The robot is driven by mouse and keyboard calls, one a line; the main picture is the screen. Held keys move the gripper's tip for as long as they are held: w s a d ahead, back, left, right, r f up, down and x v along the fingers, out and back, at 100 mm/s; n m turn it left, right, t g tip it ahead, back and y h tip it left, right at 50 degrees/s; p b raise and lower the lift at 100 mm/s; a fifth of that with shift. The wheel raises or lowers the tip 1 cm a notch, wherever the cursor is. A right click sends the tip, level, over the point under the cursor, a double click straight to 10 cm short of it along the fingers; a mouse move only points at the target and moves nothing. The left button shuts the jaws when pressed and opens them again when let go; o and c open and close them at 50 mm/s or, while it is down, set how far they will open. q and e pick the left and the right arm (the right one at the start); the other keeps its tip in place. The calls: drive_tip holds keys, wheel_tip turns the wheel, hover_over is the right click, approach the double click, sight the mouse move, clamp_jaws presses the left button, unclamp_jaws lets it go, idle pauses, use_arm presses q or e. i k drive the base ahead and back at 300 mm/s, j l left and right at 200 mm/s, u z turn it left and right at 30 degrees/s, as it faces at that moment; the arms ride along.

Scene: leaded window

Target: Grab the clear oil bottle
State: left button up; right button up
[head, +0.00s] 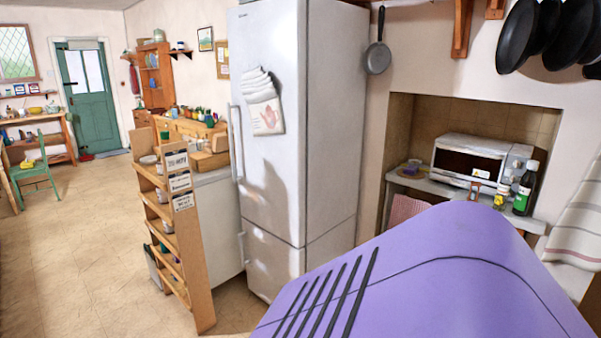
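No bottle in the head view can be told for certain as the clear oil bottle. A small bottle (501,193) with yellowish contents or label stands on the shelf in the right alcove, in front of the toaster oven's right end. A taller dark bottle (525,188) with a white cap and green label stands just right of it. A small orange-brown item (474,190) is left of them. Neither of my grippers is in view.
The alcove shelf (421,184) holds a white toaster oven (470,158). A tall white fridge (268,130) stands mid-view. A wooden shelf rack (190,240) stands left of it. Black pans (518,34) hang upper right. Open floor (80,240) lies at left.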

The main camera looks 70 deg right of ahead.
sight(503, 190)
drive_tip(key=z, duration=0.5)
drive_tip(key=i+z, duration=0.1)
drive_tip(key=z, duration=0.4)
drive_tip(key=j+z, duration=0.1)
drive_tip(key=z, duration=0.85)
drive_tip(key=j+z, duration=0.1)
drive_tip(key=z, duration=0.4)
drive_tip(key=j+z, duration=0.1)
drive_tip(key=z, duration=0.85)
drive_tip(key=k+j+z, duration=0.15)
drive_tip(key=z, duration=0.2)
